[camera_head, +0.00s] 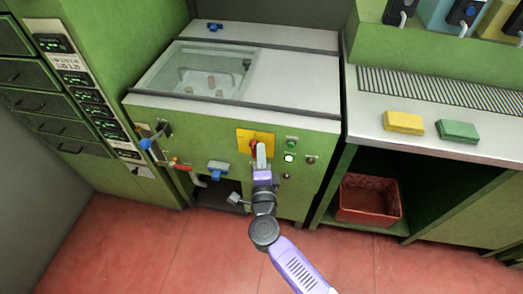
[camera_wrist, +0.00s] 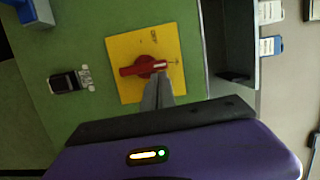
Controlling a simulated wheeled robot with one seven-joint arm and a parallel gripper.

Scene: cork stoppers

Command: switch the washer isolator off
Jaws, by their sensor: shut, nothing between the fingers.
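The washer isolator is a red rotary handle on a yellow square plate (camera_head: 243,139) on the washer's green front panel. In the wrist view the red handle (camera_wrist: 144,67) lies across the yellow plate (camera_wrist: 120,47), roughly level in that picture. My gripper (camera_head: 261,150) is shut and empty, with its grey fingers in front of the plate. In the wrist view the gripper tips (camera_wrist: 157,82) are right beside the handle, near its middle; I cannot tell whether they touch it. In the head view the fingers hide part of the handle.
Right of the plate are a green button (camera_head: 291,143), a lit white button (camera_head: 289,158) and a small dark knob (camera_head: 311,160). A blue-handled valve (camera_head: 146,143) sticks out at the left. A red crate (camera_head: 369,201) sits under the right counter. Red floor is open in front.

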